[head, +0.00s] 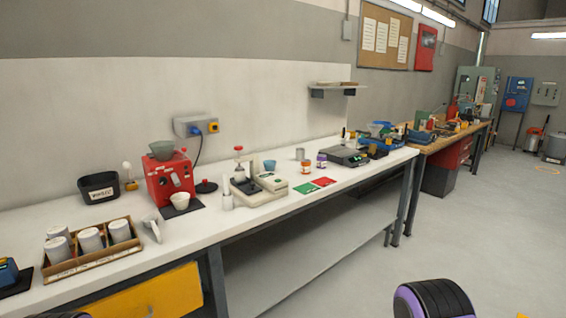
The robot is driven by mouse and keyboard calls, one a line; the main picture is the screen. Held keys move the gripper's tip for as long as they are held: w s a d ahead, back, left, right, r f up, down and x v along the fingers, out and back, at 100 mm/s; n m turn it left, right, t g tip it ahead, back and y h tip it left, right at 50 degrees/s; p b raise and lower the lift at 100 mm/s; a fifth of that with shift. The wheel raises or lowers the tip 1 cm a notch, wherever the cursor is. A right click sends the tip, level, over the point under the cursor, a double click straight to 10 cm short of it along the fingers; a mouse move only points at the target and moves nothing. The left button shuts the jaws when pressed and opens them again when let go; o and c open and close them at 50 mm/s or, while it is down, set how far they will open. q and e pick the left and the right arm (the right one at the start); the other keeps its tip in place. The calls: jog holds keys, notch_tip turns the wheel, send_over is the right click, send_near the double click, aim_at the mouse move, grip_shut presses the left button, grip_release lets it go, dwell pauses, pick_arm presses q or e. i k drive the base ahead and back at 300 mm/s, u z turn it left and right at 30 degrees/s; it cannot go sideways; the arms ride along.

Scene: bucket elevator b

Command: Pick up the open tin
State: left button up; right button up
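A small grey tin (300,154) stands upright on the white bench, near the back, right of a blue cup. It is too small here to tell whether its top is open. Several pale cylindrical tins (90,239) stand in a cardboard tray (97,262) at the bench's left end; their tops are hard to read. I cannot tell for sure which one is the open tin. Neither of my grippers shows. A dark, purple-banded arm part (435,299) of mine shows at the bottom right, well apart from the bench things.
The white bench (240,222) also holds a black labelled tub (99,188), a red machine (169,180), a white scale-like device (262,189), a blue cup (270,165) and red and green cards (308,187). A wooden workbench (455,140) stands beyond.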

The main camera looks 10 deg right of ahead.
aim_at(321, 160)
jog(key=u, duration=0.25)
jog(key=i, duration=0.8)
jog(key=z, duration=0.75)
jog(key=i, duration=0.55)
jog(key=z, duration=0.65)
